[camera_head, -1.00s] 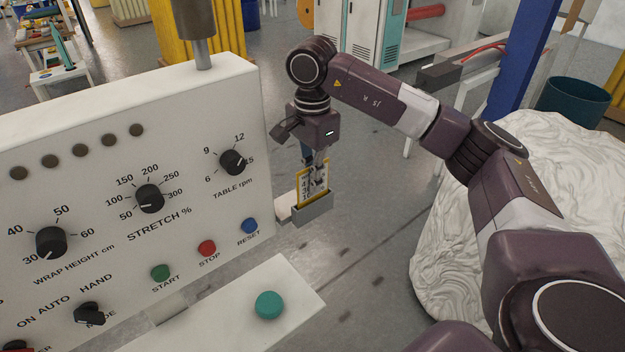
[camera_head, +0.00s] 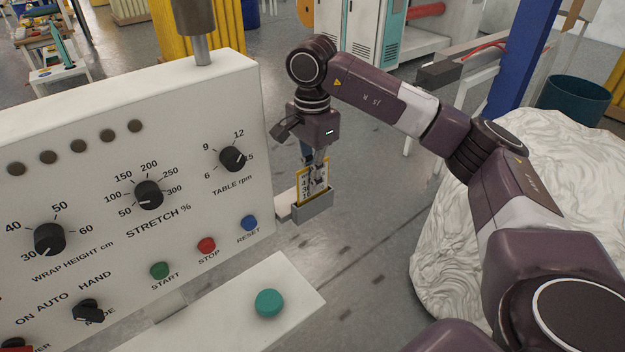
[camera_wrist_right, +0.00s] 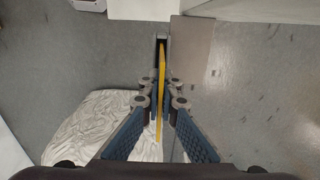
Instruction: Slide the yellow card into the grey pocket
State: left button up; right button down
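The yellow card (camera_head: 303,187), with a white face and dark print, stands upright at the grey pocket (camera_head: 313,208) beside the white control panel. Its lower end is hidden behind the pocket's front wall and appears to be inside. My right gripper (camera_head: 319,171) is above the pocket, with its fingers closed on the card's upper part. In the right wrist view the card (camera_wrist_right: 162,62) shows edge-on as a yellow strip between the fingertips (camera_wrist_right: 161,100), and its far end reaches the pocket (camera_wrist_right: 161,37). My left gripper is not in view.
The white control panel (camera_head: 190,110), with knobs and buttons, stands left of the pocket. A white ledge with a teal button (camera_head: 269,302) is in front. A white wrapped bulk (camera_head: 440,255) lies to the right, behind my right arm. Open floor lies between them.

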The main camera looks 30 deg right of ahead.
jog(key=shift+f+b, duration=0.45)
jog(key=shift+f, duration=0.2)
jog(key=c, duration=2.1)
grip_release()
jog(key=shift+o, duration=0.3)
jog(key=o, duration=0.4)
jog(key=shift+c, duration=0.2)
jog(key=shift+r, duration=0.1)
jog(key=shift+r+p, duration=2.85)
jog(key=shift+r, duration=1.15)
notch_tip(320, 180, up, 12)
